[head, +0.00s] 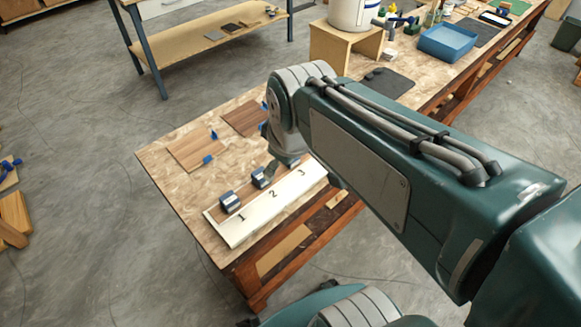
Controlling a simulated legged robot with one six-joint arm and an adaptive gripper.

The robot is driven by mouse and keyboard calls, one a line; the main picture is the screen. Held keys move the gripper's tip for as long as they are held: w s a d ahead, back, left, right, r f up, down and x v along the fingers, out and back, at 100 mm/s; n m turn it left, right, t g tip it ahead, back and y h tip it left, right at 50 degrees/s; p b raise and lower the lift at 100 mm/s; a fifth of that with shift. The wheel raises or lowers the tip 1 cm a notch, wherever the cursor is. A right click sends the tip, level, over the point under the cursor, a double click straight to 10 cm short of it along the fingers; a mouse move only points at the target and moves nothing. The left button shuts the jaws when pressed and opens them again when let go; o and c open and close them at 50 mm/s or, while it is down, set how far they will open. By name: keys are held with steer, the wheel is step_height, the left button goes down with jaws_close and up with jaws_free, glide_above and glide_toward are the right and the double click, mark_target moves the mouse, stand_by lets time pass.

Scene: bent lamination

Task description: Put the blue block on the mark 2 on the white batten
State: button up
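The white batten (232,233) lies along the front edge of the wooden table and carries the marks 1 (242,218), 2 (273,194) and 3 (301,171). One blue block (229,202) with a silvery face sits by the batten's back edge near mark 1. A second blue block (259,179) sits behind mark 2. The tops of marks 1, 2 and 3 are bare. My gripper (275,171) is low over the table, close to the second block, partly hidden by my arm. Its fingers are too small to read, and I cannot tell whether it touches that block.
Brown wood panels (195,151) with blue clamps (208,160) lie behind the batten. A blue tray (447,42), a dark mat (388,83) and a white bucket (352,14) on a wooden stand are farther along the table.

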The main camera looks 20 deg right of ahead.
steer(key=s+m, duration=0.2)
steer(key=m, duration=0.1)
steer(key=s+m+t, duration=0.1)
steer(key=s+m, duration=0.2)
steer(key=shift+s+r+t, duration=0.15)
steer(key=shift+s+t, duration=0.15)
steer(key=shift+s, duration=0.05)
